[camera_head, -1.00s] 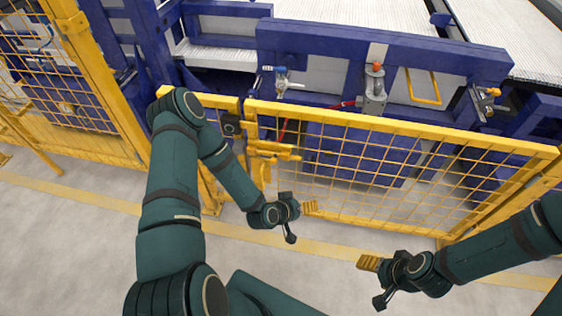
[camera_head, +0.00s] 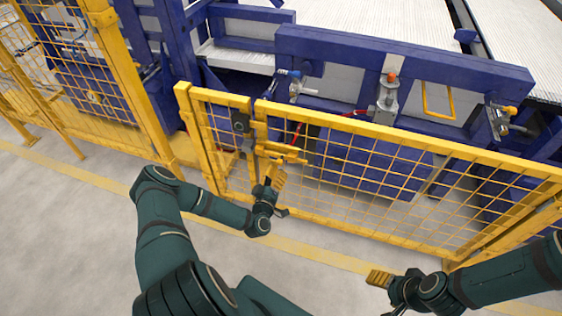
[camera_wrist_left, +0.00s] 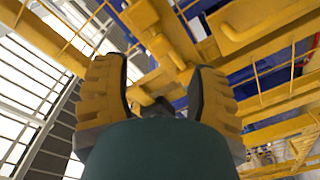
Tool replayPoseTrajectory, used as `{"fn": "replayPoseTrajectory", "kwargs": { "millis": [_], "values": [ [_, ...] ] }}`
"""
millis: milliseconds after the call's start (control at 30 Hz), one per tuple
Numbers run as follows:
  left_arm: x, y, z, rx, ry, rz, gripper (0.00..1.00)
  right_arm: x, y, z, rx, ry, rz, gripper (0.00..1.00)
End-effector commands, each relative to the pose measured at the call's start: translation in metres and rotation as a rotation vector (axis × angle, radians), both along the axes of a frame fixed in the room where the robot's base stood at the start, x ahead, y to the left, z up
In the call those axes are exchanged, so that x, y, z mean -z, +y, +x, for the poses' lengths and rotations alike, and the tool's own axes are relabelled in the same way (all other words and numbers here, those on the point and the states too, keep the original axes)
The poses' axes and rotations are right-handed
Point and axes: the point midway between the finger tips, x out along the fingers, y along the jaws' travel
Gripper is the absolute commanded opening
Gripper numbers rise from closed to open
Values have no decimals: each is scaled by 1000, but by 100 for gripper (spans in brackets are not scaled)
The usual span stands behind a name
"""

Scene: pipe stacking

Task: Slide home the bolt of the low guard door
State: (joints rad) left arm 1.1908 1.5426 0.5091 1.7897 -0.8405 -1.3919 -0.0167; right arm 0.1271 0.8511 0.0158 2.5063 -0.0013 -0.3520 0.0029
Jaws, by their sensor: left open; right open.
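The low guard door (camera_head: 400,142) is a yellow mesh panel across the middle of the head view. Its yellow bolt (camera_head: 284,152) sits at the door's left end, below a dark box on the post. My left gripper (camera_head: 277,180) is just below the bolt with its fingers pointing up. In the left wrist view its two yellow ridged pads (camera_wrist_left: 155,95) are apart, with yellow metalwork (camera_wrist_left: 165,40) beyond them. I cannot tell whether they touch the bolt. My right gripper (camera_head: 380,279) is open and empty, in front of the door at lower right.
A narrow yellow mesh panel (camera_head: 215,135) and a tall fence (camera_head: 85,75) stand to the left. Behind the door are blue machine frames (camera_head: 400,55) and a grey valve-like unit with an orange top (camera_head: 387,95). The grey floor in front is clear.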

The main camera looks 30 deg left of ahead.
Motion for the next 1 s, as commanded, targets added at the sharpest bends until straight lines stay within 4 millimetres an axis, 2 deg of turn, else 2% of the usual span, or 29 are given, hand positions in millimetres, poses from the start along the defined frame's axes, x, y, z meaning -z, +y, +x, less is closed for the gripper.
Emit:
{"fn": "replayPoseTrajectory", "kwargs": {
  "millis": [200,400,600,900,967,1000],
  "values": [
    [1,12,42,1,-1,3,59,9,0,2,1,-4,0,65],
    [1,20,70,1,0,1,59,14,0,3,2,-7,-2,65],
    [0,24,82,1,1,0,59,16,-1,3,2,-8,-2,65],
    [0,24,83,1,1,0,61,16,-1,3,2,-9,-2,65],
    [0,24,83,1,1,0,40,16,-1,3,2,-9,-2,65],
    [0,24,83,1,1,0,26,16,-1,3,2,-8,-2,65]
  ]
}}
